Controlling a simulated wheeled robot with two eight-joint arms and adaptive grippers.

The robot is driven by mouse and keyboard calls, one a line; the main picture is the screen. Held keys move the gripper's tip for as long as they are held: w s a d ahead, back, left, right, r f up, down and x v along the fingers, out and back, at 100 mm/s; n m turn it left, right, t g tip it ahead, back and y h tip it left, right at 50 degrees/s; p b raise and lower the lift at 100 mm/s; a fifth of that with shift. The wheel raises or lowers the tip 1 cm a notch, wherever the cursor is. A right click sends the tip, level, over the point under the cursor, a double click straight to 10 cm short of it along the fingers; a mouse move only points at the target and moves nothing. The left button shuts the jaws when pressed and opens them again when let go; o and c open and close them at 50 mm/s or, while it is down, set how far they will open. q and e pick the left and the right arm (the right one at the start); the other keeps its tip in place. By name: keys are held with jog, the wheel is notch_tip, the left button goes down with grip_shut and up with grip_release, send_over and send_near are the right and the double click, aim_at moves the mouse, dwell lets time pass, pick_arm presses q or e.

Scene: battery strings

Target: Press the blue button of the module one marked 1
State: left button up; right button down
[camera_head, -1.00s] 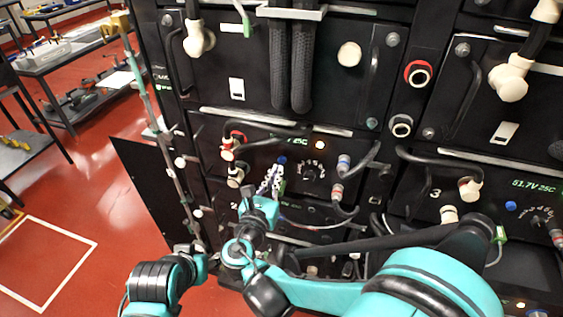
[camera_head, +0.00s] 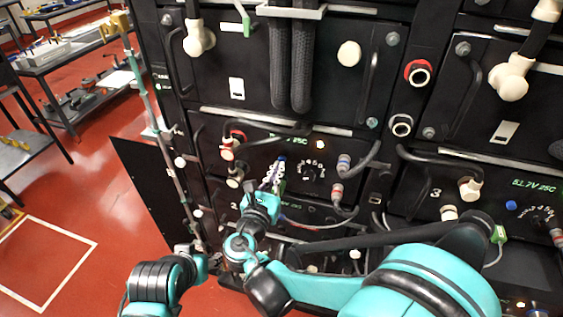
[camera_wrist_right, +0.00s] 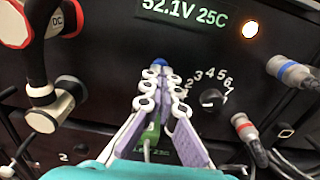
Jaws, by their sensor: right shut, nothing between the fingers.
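The module (camera_head: 214,143) with a green display stands mid-rack; the wrist view reads 52.1V 25C on the display (camera_wrist_right: 184,12). I cannot make out a mark 1 on it. Its blue button (camera_wrist_right: 159,61) sits below the display, left of a numbered dial (camera_wrist_right: 211,98); in the head view the button (camera_head: 282,158) is partly hidden by my fingers. My right gripper (camera_wrist_right: 160,76) is shut and empty, pointing at the panel. Its fingertips overlap the lower edge of the button; contact cannot be told.
Red and white cable connectors (camera_wrist_right: 30,22) stick out left of the fingers. Grey-collared plugs (camera_wrist_right: 290,72) stand right of the dial. A module marked 3 (camera_head: 412,190) with its own blue button (camera_head: 511,206) is at right. Red floor is open at left.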

jog(key=shift+x, duration=0.85)
jog(key=shift+s, duration=0.1)
jog(key=v, duration=0.7)
jog(key=shift+s, duration=0.4)
jog(key=shift+a, duration=0.15)
